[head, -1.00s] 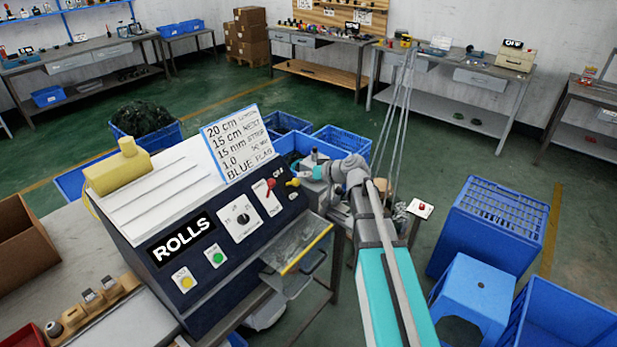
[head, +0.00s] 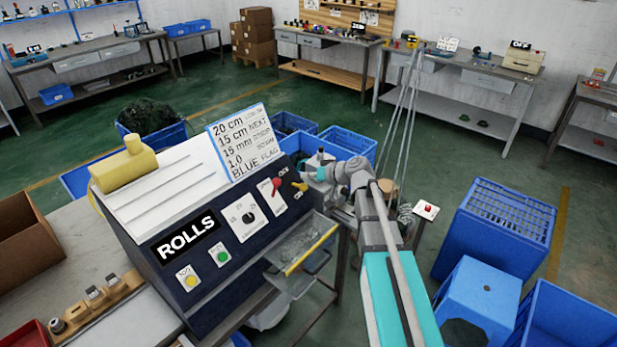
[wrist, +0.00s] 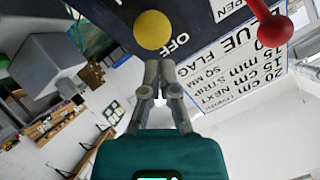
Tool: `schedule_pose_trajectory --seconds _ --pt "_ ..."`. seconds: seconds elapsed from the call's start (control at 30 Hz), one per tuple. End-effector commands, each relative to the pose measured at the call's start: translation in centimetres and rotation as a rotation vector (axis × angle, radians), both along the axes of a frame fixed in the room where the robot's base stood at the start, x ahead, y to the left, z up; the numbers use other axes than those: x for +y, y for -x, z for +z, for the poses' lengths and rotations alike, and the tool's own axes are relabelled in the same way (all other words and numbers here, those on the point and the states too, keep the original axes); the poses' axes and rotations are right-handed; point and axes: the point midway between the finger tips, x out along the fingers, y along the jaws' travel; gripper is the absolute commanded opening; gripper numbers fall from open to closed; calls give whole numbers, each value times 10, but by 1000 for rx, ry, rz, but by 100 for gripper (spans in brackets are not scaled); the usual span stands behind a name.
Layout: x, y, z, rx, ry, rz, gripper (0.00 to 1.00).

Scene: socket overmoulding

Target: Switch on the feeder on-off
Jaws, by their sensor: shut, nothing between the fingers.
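The dark control panel of the ROLLS machine (head: 186,238) carries a yellow-knobbed lever (head: 300,187) beside a red lever (head: 276,187). In the wrist view, the yellow round knob (wrist: 153,30) sits just beyond the fingertips, with the word OFF printed near it. The red knob (wrist: 273,28) is to its right, by the word OPEN, which is partly cut off. My gripper (wrist: 159,68) is shut and empty, its tips close to the yellow knob; whether they touch it I cannot tell. In the head view my gripper (head: 312,173) is small, beside the panel's upper right end.
A board with cable settings (head: 246,145) stands behind the panel. Blue crates (head: 348,140) stand behind. A cream box with an OFF sign (head: 522,57) stands on a far bench.

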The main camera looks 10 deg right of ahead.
Motion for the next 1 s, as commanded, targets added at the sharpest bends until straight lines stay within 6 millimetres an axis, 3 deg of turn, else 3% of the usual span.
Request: schedule_pose_trajectory --seconds 0.67,1.0 --pt "5 -4 2 1 0 1 0" --pt "-1 -10 18 0 0 2 0"
